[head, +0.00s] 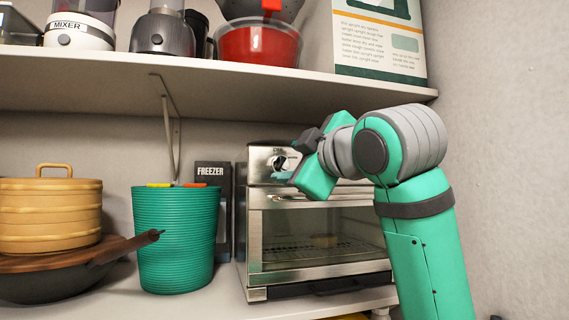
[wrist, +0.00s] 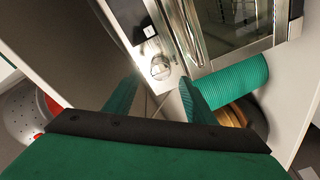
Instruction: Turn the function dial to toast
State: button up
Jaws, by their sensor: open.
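The toaster oven (head: 320,255) stands on the lower shelf, silver with a glass door and a control panel along its top. A round metallic dial (head: 280,162) sits at the left of that panel, partly covered by my gripper in the head view. The dial also shows in the wrist view (wrist: 160,68), ahead of and between my fingertips. My gripper (head: 291,158) is open, its two green fingers spread in front of the panel. I see no contact with the dial. The dial's pointer and markings are too small to read.
A green ribbed bin (head: 175,240) stands just left of the oven, with a dark FREEZER box (head: 213,180) behind it. A pan (head: 60,283) with yellow containers (head: 50,210) is farther left. The upper shelf (head: 200,80) overhangs my gripper; a wall is at right.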

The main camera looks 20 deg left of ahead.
aim_at(280, 163)
jog(key=shift+x, duration=2)
jog(key=c, duration=1)
jog(key=shift+c, duration=0.2)
